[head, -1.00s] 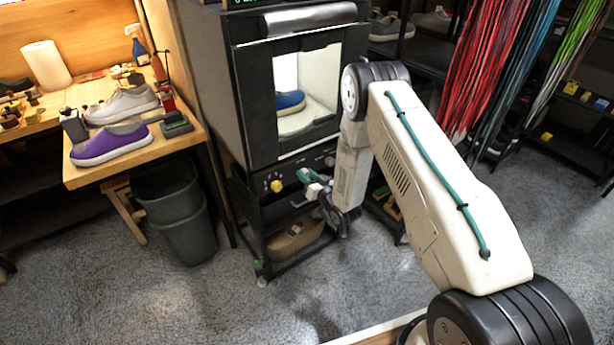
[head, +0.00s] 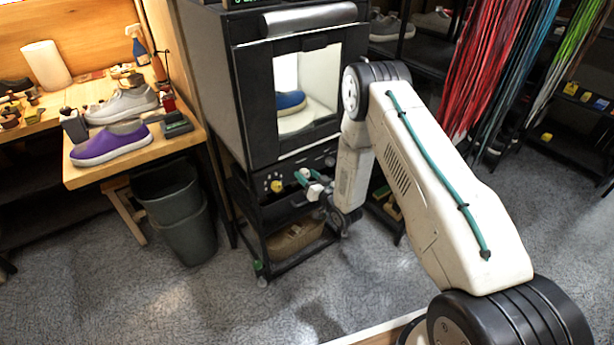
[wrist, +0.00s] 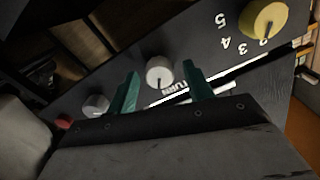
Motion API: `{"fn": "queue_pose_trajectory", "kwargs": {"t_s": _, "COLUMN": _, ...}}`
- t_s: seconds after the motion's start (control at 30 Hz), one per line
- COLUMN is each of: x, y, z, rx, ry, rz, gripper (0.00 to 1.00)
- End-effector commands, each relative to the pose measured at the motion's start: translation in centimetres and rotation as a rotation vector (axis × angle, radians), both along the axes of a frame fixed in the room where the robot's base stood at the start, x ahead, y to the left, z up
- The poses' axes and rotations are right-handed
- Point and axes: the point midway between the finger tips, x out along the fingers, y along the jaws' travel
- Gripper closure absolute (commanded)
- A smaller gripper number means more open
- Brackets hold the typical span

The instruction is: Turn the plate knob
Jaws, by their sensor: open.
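My gripper (head: 309,177) is open in front of the control panel under the black cabinet's window. In the wrist view, my two teal fingertips (wrist: 162,82) stand apart on either side of a pale grey knob (wrist: 159,71). The knob appears just beyond the fingertips; I cannot tell whether either finger touches it. An upside-down label reading TURN (wrist: 176,89) is beside it. In the head view my gripper hides this knob. A blue shoe (head: 290,101) rests on a white round plate (head: 297,121) inside the cabinet.
A yellow knob (wrist: 263,18) with numbers is to one side on the same panel; it also shows in the head view (head: 277,186). Another grey knob (wrist: 96,104) is on the other side. A bin (head: 180,210) stands left of the cabinet, below the workbench (head: 190,150).

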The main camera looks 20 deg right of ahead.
Motion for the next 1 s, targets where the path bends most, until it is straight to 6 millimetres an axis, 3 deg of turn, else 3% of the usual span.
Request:
{"fn": "queue_pose_trajectory", "kwargs": {"t_s": 0.4, "x": -6.1, "y": -2.0, "z": -0.1, "rx": 0.000, "ry": 0.003, "rz": -0.001, "gripper": 0.48}}
{"fn": "queue_pose_trajectory", "kwargs": {"t_s": 1.0, "x": -6.9, "y": -2.2, "z": 0.0, "rx": -0.003, "ry": 0.001, "rz": 0.001, "gripper": 0.48}}
